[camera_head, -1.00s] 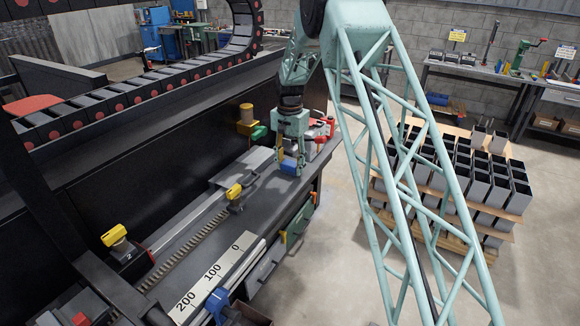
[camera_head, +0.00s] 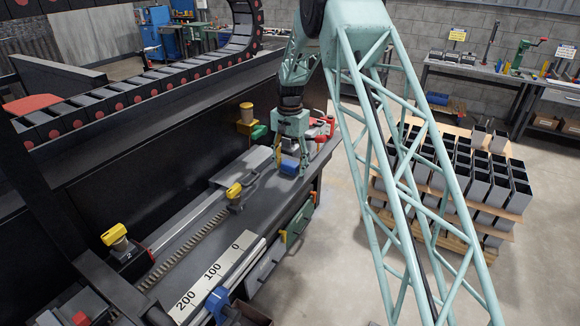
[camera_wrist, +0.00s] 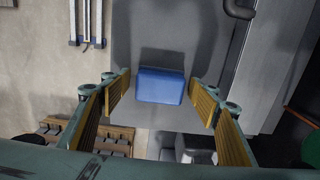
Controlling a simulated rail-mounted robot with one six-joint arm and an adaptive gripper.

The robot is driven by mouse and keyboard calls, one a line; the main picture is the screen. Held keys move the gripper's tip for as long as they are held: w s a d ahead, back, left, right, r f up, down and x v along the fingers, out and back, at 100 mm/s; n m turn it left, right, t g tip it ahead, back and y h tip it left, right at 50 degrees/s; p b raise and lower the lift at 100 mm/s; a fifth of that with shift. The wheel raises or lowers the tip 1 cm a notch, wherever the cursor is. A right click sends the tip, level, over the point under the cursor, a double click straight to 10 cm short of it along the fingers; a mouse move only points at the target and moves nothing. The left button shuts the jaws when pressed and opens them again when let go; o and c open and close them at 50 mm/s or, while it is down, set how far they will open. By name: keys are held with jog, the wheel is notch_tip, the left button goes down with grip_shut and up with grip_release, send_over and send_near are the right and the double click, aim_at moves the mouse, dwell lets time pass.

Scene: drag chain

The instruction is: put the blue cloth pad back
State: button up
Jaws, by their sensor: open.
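The blue cloth pad (camera_head: 289,167) lies near the far right end of the dark bench top. In the wrist view the pad (camera_wrist: 161,85) is a rounded blue block on a grey surface, with a shadow beside it. My gripper (camera_head: 291,166) is directly above the pad and points down. In the wrist view its yellow-lined fingers (camera_wrist: 161,98) are spread wide, one to each side of the pad, with a clear gap on both sides. Nothing is held. How far the fingertips are above the bench is hard to tell.
Red and white items (camera_head: 323,126) stand just behind my gripper at the bench end. A yellow-topped part (camera_head: 246,115) and a green part (camera_head: 259,132) are to its left. A yellow-handled clamp (camera_head: 235,192) and a scale strip (camera_head: 215,280) are nearer.

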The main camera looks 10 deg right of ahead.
aim_at(290, 163)
jog(key=shift+r, duration=0.1)
notch_tip(290, 163, up, 12)
dwell(0.8)
jog(key=shift+r, duration=0.15)
dwell(0.6)
